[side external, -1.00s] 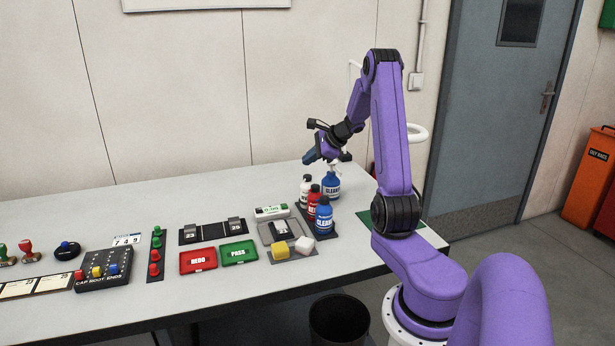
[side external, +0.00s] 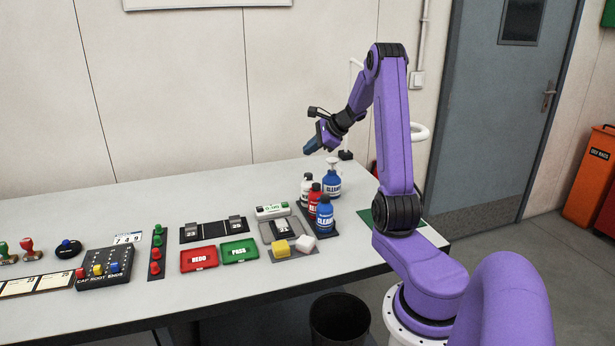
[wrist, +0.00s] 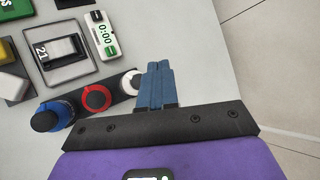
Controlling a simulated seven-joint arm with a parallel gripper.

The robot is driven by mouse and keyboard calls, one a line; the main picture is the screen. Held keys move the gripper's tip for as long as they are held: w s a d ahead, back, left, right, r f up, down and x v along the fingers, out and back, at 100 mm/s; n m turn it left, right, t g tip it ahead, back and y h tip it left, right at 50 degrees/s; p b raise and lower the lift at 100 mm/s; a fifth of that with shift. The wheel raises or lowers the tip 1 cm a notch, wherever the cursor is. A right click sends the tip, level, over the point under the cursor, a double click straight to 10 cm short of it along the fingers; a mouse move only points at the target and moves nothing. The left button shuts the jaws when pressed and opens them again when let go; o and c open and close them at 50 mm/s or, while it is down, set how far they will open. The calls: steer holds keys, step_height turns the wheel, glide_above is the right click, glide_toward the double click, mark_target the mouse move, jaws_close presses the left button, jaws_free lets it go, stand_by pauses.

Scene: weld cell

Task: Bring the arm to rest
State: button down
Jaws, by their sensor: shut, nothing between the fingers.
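My gripper (side external: 309,149) is raised above the back right part of the table, over the group of bottles and apart from them. In the wrist view its blue fingers (wrist: 155,84) are together with nothing between them. Below it stand a blue spray bottle (side external: 331,180) with a white top, a white bottle (side external: 306,190), a red bottle (side external: 313,203) and a blue bottle (side external: 324,215). The wrist view shows the blue bottle (wrist: 52,115), the red bottle (wrist: 96,98) and the white bottle (wrist: 131,82) from above.
The table (side external: 120,205) holds a red tray (side external: 199,258), a green tray (side external: 239,251), a timer (side external: 272,211), yellow (side external: 281,248) and white (side external: 305,245) blocks, and a dark button box (side external: 104,268). A bin (side external: 339,318) stands below the front edge. The air around the gripper is clear.

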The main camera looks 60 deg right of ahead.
steer(key=w+a+n+g+y, duration=0.2)
steer(key=a+n, duration=0.4)
steer(key=a, duration=0.7)
steer(key=w+a+n+g+y, duration=0.1)
steer(key=a+n+g+y, duration=0.15)
steer(key=a+n, duration=0.7)
steer(key=s+a+n+g, duration=0.2)
steer(key=s+a+n, duration=0.15)
steer(key=a, duration=0.55)
steer(key=s+a+n+g, duration=0.1)
steer(key=s+a+n, duration=0.3)
steer(key=a, duration=0.5)
steer(key=s+a+n+h, duration=0.2)
steer(key=s+n, duration=0.6)
steer(key=s, duration=0.3)
steer(key=s+a+n+g+h, duration=0.1)
steer(key=s+a+n, duration=0.1)
steer(key=s+n, duration=0.7)
steer(key=shift+s+a+f+h, duration=0.3)
steer(key=shift+s+f+h, duration=0.05)
steer(key=shift+s, duration=0.75)
